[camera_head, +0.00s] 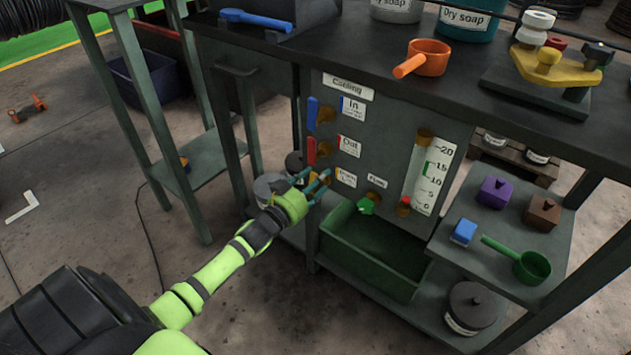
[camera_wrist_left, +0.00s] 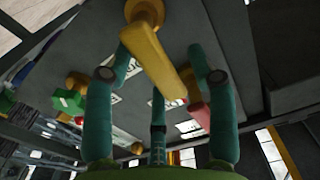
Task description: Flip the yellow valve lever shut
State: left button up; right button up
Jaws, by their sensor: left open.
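The yellow valve lever (camera_wrist_left: 160,65) is large in the left wrist view. It hangs from a round brass hub (camera_wrist_left: 143,12) and slants down to the right. In the head view it is mostly hidden behind my fingers, at the lowest valve on the left of the grey panel (camera_head: 385,125). My left gripper (camera_head: 318,184) is open at this valve. In the left wrist view its teal fingers (camera_wrist_left: 160,80) stand on both sides of the lever, with a third finger below. I cannot tell whether any finger touches it. My right gripper is not in view.
Above are the red lever (camera_head: 311,152) and blue lever (camera_head: 312,113). A green knob (camera_head: 365,206) is to the right, over a green trough (camera_head: 370,245). A table leg (camera_head: 300,100) stands close left. Open floor (camera_head: 90,210) lies left of the arm.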

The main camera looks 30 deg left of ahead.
pick_arm(q)
grip_shut()
jog(key=shift+a+r+n+p, duration=0.2)
jog(key=shift+n+p, duration=0.1)
jog(key=shift+p, duration=0.1)
jog(key=shift+a+n, duration=0.1)
jog(key=shift+n, duration=0.4)
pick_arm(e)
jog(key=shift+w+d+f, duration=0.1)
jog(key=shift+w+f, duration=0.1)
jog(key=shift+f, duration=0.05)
pick_arm(q)
grip_release()
jog(key=shift+f, duration=0.1)
jog(key=s, duration=1.2)
jog(key=shift+a, duration=0.45)
